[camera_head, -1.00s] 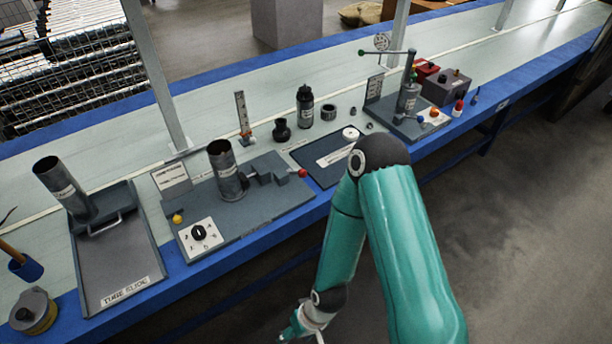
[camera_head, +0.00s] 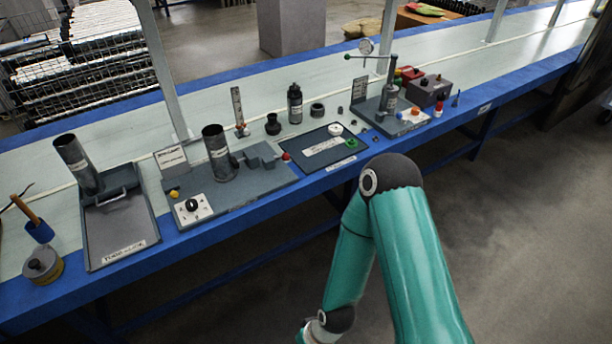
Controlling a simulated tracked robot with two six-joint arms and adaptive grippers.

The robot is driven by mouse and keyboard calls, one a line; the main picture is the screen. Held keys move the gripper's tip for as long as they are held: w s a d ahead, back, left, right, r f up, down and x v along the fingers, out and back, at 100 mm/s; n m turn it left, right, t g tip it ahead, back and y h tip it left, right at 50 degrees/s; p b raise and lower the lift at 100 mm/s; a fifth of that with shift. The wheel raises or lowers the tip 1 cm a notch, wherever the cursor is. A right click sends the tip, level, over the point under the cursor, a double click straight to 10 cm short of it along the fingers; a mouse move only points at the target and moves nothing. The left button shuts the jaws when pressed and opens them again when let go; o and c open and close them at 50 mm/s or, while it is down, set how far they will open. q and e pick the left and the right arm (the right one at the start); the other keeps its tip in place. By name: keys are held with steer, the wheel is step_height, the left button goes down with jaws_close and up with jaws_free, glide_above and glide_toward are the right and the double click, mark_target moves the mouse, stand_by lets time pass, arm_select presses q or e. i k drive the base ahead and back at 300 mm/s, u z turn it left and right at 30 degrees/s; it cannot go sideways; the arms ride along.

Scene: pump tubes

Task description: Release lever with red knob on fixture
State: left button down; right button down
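The lever's red knob (camera_head: 286,156) is at the right end of the clamp fixture (camera_head: 259,156) on the grey base plate (camera_head: 245,192). A dark upright tube (camera_head: 219,153) stands on this plate, left of the clamp. A black dial on a white panel (camera_head: 193,206) and a yellow knob (camera_head: 174,194) sit at the plate's left front. My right arm, teal, reaches down in front of the table, clear of the fixture. Its gripper is below the picture edge. My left gripper is out of view.
A tube slide tray (camera_head: 118,223) with another tube (camera_head: 79,164) stands at left. A dark mat (camera_head: 309,160) lies right of the fixture. A press with a green-knobbed handle (camera_head: 389,98) stands further right. The floor before the table is clear.

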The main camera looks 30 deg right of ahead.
mark_target(286, 156)
steer(key=z, duration=0.35)
steer(key=i, duration=1.2)
steer(key=u, duration=0.35)
